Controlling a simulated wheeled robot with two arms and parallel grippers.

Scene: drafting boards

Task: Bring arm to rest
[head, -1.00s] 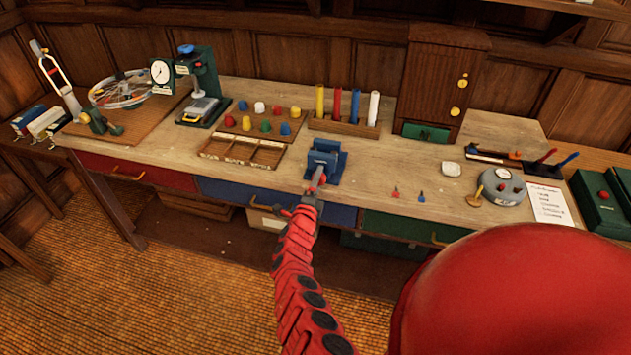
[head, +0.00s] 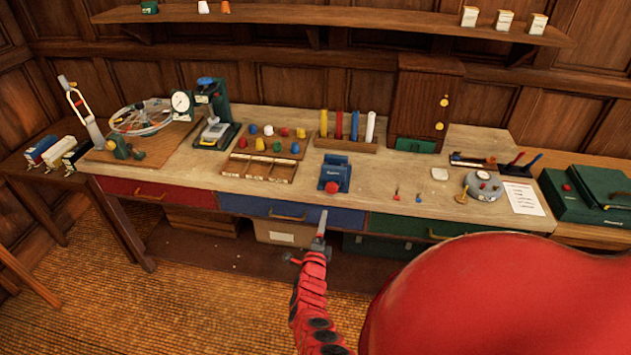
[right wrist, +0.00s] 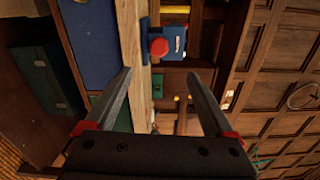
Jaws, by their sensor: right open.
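My right gripper (head: 321,227) is at the end of the red arm, in front of the bench's blue drawer and below the bench top's front edge. In the right wrist view its two fingers (right wrist: 160,78) are spread apart with nothing between them. A blue block-shaped device (head: 335,172) with a red knob (head: 332,187) stands on the bench, beyond the gripper and apart from it. The device also shows past the fingers in the right wrist view (right wrist: 178,38). My left gripper is out of view.
The wooden bench (head: 400,165) holds a compartment tray (head: 259,170), coloured pegs, a rack of coloured rods (head: 348,145), a gauge stand (head: 214,130) and a grey round device (head: 484,186). Floor in front, left of my arm, is clear. A shelf (head: 380,20) runs above.

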